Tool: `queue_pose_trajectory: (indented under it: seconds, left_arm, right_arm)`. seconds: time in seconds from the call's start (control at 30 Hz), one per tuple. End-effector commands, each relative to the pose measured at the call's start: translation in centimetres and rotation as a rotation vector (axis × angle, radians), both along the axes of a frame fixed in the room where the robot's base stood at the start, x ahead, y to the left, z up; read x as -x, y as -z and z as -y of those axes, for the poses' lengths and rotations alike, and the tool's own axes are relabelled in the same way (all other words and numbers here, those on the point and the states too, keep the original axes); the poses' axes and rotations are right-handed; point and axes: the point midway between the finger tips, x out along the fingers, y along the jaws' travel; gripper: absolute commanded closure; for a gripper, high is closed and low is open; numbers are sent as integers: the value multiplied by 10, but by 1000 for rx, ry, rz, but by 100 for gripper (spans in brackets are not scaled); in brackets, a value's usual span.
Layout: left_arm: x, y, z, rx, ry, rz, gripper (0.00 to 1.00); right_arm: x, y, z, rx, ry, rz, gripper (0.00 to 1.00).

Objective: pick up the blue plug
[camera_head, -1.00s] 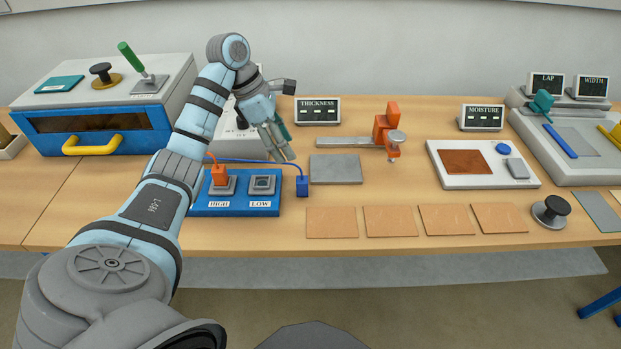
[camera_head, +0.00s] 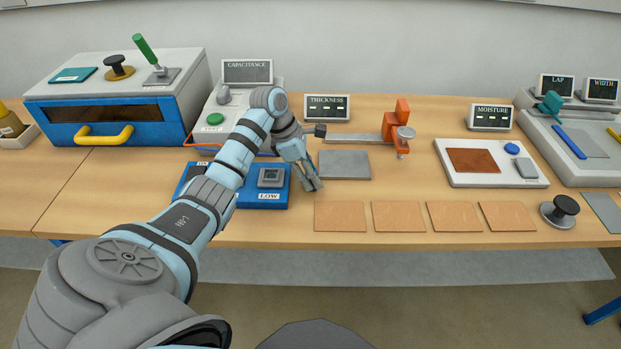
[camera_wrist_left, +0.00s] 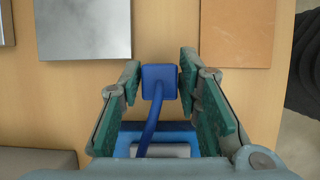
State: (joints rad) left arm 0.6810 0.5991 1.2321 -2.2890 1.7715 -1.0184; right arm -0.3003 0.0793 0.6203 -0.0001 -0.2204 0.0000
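The blue plug (camera_wrist_left: 159,82) shows in the left wrist view as a blue block with a blue cable running back toward the blue HIGH/LOW board (camera_wrist_left: 125,140). My left gripper (camera_wrist_left: 161,80) is around it, one finger on each side, with a thin gap showing at each side. In the head view my left gripper (camera_head: 314,186) points down to the table just right of the blue board (camera_head: 262,199) and hides the plug. The orange plug's place on the board is hidden behind my left arm. My right gripper is not in view.
A grey metal plate (camera_head: 344,165) lies just behind and right of my left gripper. Several tan sheets (camera_head: 341,216) lie in a row along the table's front. The orange thickness gauge (camera_head: 396,130) stands further back. Bare tabletop (camera_head: 420,180) lies to the right.

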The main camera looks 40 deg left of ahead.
Motion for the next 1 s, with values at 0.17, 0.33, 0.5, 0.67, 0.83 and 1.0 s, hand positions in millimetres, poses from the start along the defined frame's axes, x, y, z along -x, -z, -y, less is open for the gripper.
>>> queue_pose_trajectory:
  seconds: [0.17,0.33,0.5,0.67,0.83,1.0]
  left_arm:
    - [0,0,0,1,0,1,100]
    - [0,0,0,1,0,1,100]
    - [-1,-7,0,0,0,3,100]
    - [-1,-33,0,0,2,5,100]
    - [-2,-97,0,-1,1,9,100]
    - [0,-168,0,1,0,2,100]
  right_arm:
    - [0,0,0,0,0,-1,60]
    - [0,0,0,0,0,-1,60]
    - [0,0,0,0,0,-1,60]
    - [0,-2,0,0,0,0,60]
    - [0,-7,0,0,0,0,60]
    - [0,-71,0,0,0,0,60]
